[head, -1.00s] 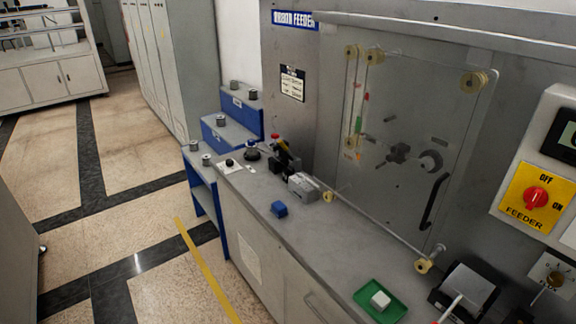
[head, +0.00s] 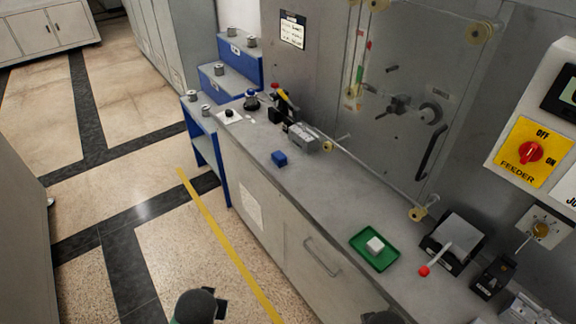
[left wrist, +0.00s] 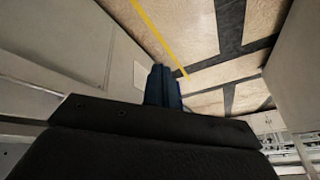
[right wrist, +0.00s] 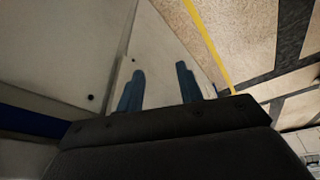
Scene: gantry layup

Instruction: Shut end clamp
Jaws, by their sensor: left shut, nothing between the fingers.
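Two lever devices stand on the grey bench, and I cannot tell for sure which is the end clamp. At the far end is a small dark device (head: 279,113) with a raised red and yellow handle, beside a grey block (head: 302,137). At the near right is a dark box with a sloped grey top (head: 456,236) and a lever ending in a red knob (head: 424,271). My left gripper (left wrist: 164,75) is shut and empty. My right gripper (right wrist: 158,75) is open and empty. Both are low in front of the bench, away from both devices.
A blue stepped rack (head: 232,82) stands at the far end. The yellow feeder switch panel (head: 533,152) is at right. The floor left of the bench is clear.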

